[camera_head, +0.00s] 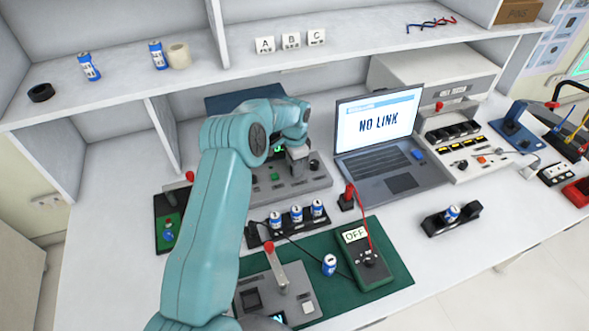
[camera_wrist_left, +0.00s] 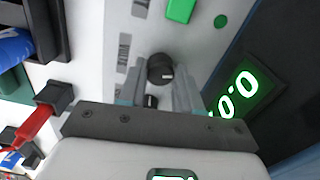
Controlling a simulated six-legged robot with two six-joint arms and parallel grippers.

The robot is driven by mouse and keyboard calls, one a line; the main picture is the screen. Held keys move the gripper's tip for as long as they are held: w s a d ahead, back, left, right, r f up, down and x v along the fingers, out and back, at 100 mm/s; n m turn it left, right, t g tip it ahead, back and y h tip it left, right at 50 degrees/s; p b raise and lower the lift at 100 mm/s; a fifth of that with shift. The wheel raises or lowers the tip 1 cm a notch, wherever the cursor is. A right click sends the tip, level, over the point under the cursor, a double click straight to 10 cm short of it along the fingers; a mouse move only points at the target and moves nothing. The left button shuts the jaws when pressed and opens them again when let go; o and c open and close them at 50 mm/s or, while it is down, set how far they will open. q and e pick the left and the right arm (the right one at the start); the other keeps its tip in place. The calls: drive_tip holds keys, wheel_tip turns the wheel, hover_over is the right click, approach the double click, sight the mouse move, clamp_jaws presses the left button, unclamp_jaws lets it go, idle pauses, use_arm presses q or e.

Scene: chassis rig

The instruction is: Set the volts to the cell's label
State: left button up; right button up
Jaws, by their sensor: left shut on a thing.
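My left gripper (camera_head: 297,158) reaches down to the grey bench supply (camera_head: 292,188). In the left wrist view its two fingers (camera_wrist_left: 160,80) are shut on a dark knob (camera_wrist_left: 160,68) on the panel. A second dark knob (camera_wrist_left: 151,101) shows nearer the palm. A lit green display (camera_wrist_left: 238,95) reads about 0.0, partly hidden by the gripper. Blue-and-white cells stand in a black holder (camera_head: 291,224), and one cell (camera_head: 329,264) is on the green mat. Another cell (camera_head: 452,213) sits in a black cradle. Their labels are too small to read. My right gripper is not in view.
A laptop (camera_head: 378,135) showing "NO LINK" stands right of the supply. A green meter (camera_head: 364,256) reading "OFF" lies on the mat with a red lead. A lever device (camera_head: 278,290) is at the front.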

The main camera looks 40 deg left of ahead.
use_arm(q)
drive_tip(key=shift+w+m+b, duration=0.1)
drive_tip(key=shift+m+b, duration=0.35)
drive_tip(key=shift+m, duration=0.65)
drive_tip(key=shift+r, duration=0.1)
drive_tip(key=o, duration=1)
drive_tip(key=shift+o, duration=0.2)
wheel_tip(320, 180, up, 16)
drive_tip(key=shift+r, duration=0.15)
